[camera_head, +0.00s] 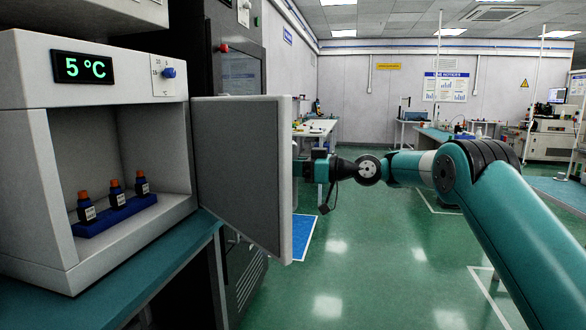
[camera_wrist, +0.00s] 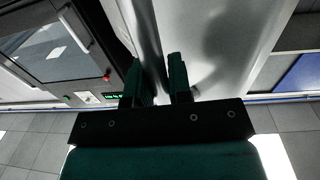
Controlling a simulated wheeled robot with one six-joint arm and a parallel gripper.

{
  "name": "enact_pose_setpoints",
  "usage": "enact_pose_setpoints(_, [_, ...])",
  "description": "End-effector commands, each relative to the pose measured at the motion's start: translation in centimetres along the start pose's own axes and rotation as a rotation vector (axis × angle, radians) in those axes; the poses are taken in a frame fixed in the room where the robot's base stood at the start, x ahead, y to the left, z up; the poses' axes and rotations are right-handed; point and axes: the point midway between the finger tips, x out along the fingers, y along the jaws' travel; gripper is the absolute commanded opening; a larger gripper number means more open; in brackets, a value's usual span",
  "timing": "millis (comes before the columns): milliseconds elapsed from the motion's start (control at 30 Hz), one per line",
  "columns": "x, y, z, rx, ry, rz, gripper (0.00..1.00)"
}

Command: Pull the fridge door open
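The white fridge (camera_head: 30,75) stands on a bench at the left of the head view. Its grey door (camera_head: 243,165) is swung wide open to the right, with the inside of the door facing the camera. My gripper (camera_wrist: 155,78) is at the outer side of the door near its free edge; in the head view the door hides its fingertips. In the wrist view a grey handle bar (camera_wrist: 146,30) runs between the two dark fingers, which appear closed around it. The pale door surface (camera_wrist: 215,45) fills the right of that view.
Inside the fridge, three dark bottles with orange caps (camera_head: 116,190) stand in a blue rack (camera_head: 108,221). A green-topped bench (camera_head: 165,265) carries the fridge. A dark cabinet (camera_head: 240,70) stands behind the door. Green floor (camera_head: 380,270) is clear to the right of the door.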

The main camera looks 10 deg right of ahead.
Motion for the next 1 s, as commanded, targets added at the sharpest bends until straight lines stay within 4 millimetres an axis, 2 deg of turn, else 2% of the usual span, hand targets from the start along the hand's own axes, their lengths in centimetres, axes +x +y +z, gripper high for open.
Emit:
enact_pose_setpoints(433, [-1.0,0.8,-0.3,-0.001,0.005,0.015,0.00])
enact_pose_setpoints(467, [-1.0,0.8,-0.3,-0.001,0.005,0.015,0.23])
enact_pose_setpoints(533, [-1.1,0.8,-0.2,-0.001,0.005,0.016,0.40])
enact_pose_setpoints(567, [-1.2,0.8,-0.2,-0.001,0.005,0.016,0.44])
enact_pose_setpoints(1000, [-2.2,1.0,0.0,-0.001,0.003,0.011,0.44])
